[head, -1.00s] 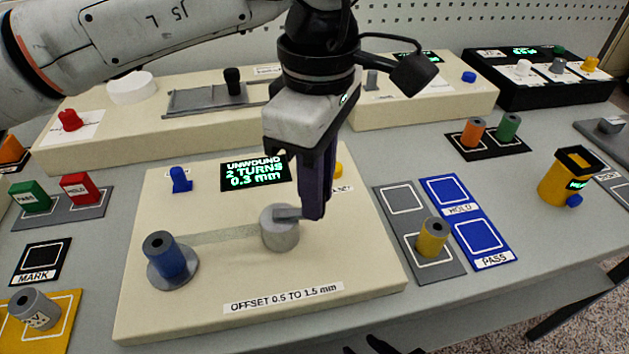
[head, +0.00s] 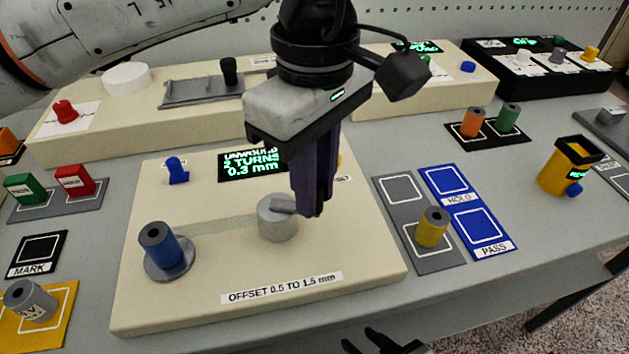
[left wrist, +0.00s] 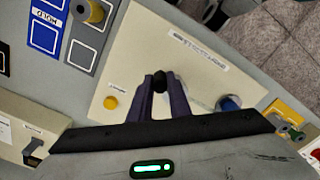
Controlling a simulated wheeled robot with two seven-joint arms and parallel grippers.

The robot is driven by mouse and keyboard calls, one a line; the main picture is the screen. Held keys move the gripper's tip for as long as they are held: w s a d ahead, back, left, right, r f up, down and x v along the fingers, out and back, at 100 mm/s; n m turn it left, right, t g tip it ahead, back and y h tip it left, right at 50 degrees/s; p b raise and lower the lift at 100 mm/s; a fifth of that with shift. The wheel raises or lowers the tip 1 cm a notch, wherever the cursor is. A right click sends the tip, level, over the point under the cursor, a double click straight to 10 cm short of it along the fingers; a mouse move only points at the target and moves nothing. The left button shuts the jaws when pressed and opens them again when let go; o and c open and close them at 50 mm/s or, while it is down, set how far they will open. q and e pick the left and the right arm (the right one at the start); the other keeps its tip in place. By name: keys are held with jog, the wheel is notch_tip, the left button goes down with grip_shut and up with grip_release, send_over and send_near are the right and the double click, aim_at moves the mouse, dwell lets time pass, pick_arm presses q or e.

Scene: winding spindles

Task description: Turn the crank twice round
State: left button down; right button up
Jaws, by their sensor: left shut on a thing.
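The grey crank hub (head: 278,221) stands on the cream winding board (head: 200,306), with its short arm pointing right under my left gripper. My left gripper (head: 311,212) points down at the arm's outer end, its fingers hiding the handle in the head view. A blue spool (head: 160,245) stands on a grey disc at left, with a pale band running to the hub. The display (head: 250,164) reads "UNWOUND 2 TURNS 0.3 mm". My right gripper (head: 372,342) is partly visible at the bottom edge, fingers apart.
A blue knob (head: 177,171) stands behind on the board, and a yellow one is partly hidden by my gripper. A yellow spool (head: 432,227) stands on the grey pad at right, beside the blue HOLD and PASS pad (head: 479,238). The board's front is clear.

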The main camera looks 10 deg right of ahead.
pick_arm(q)
jog(key=c, duration=1.6)
grip_release()
jog(key=shift+c, duration=0.2)
notch_tip(320, 180, up, 10)
jog(key=shift+r, duration=0.25)
